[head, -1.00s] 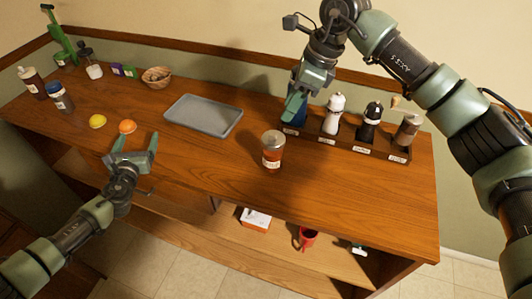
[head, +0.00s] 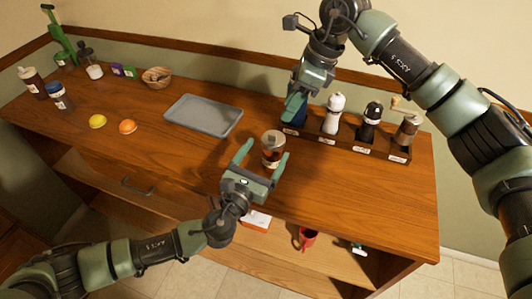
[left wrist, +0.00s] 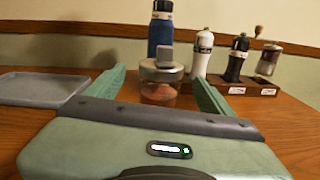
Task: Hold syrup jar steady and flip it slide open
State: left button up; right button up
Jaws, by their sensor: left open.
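The syrup jar (head: 271,152), a clear jar with reddish-brown contents and a grey metal lid, stands upright on the wooden counter. My left gripper (head: 266,155) is open, with one finger on each side of the jar and the palm on its near side. In the left wrist view the jar (left wrist: 159,92) is between the spread fingers, with visible gaps. A grey square tab (left wrist: 168,56) shows above its lid. My right gripper (head: 295,104) hangs pointing down by the rack's left end, overlapping a blue bottle; its jaw opening is unclear.
A rack (head: 345,142) with a white mill (head: 332,115), a black mill (head: 370,122) and a grinder (head: 406,132) stands behind the jar. The blue bottle (left wrist: 161,24) shows behind it too. A grey tray (head: 203,115) lies left. The counter right of the jar is clear.

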pick_arm(q)
jog(key=shift+w+d+r+n, duration=0.1)
jog(key=shift+d+n, duration=0.1)
jog(key=shift+n, duration=0.3)
jog(key=shift+w+d+y, duration=0.15)
jog(key=shift+w+y, duration=0.1)
jog(key=shift+y, duration=0.15)
jog(key=x, duration=0.7)
